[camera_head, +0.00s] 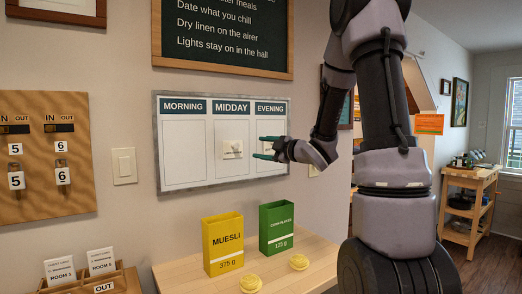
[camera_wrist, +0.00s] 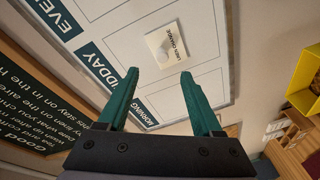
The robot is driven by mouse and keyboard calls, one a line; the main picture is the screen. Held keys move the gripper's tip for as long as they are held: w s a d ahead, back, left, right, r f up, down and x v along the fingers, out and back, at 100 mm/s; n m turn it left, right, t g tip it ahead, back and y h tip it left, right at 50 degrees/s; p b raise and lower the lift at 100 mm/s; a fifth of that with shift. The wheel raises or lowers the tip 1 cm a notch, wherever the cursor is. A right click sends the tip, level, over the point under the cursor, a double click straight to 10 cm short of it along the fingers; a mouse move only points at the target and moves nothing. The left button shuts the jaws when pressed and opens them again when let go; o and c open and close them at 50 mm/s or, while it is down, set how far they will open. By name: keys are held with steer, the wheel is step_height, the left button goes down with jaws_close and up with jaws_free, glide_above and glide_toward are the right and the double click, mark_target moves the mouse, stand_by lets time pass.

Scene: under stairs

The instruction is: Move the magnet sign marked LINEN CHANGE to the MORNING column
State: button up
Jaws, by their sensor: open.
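The LINEN CHANGE magnet sign (camera_wrist: 167,46) is a small pale square, its words readable in the wrist view. In the head view a small pale sign (camera_head: 232,149) sits in the MIDDAY column, its print too small to read; it appears to be the same one. The MORNING column (camera_head: 185,155) is bare. My gripper (camera_head: 264,147) is open, its green fingers in front of the EVENING column, right of that sign. A pale patch shows between the fingers; I cannot tell what it is. In the wrist view the sign lies beyond the gap between my fingertips (camera_wrist: 155,85), apart from them.
The whiteboard (camera_head: 223,184) hangs below a dark chalkboard (camera_head: 222,35). A light switch (camera_head: 124,166) and a key board (camera_head: 45,155) are to its left.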

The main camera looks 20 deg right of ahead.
mark_target(238, 146)
steer(key=shift+n+y, duration=0.3)
steer(key=shift+n, duration=0.1)
steer(key=x, duration=1.1)
steer(key=shift+s+a+f, duration=0.15)
steer(key=shift+a+f, duration=0.05)
steer(key=shift+a, duration=0.05)
jaws_close()
stand_by(0.9)
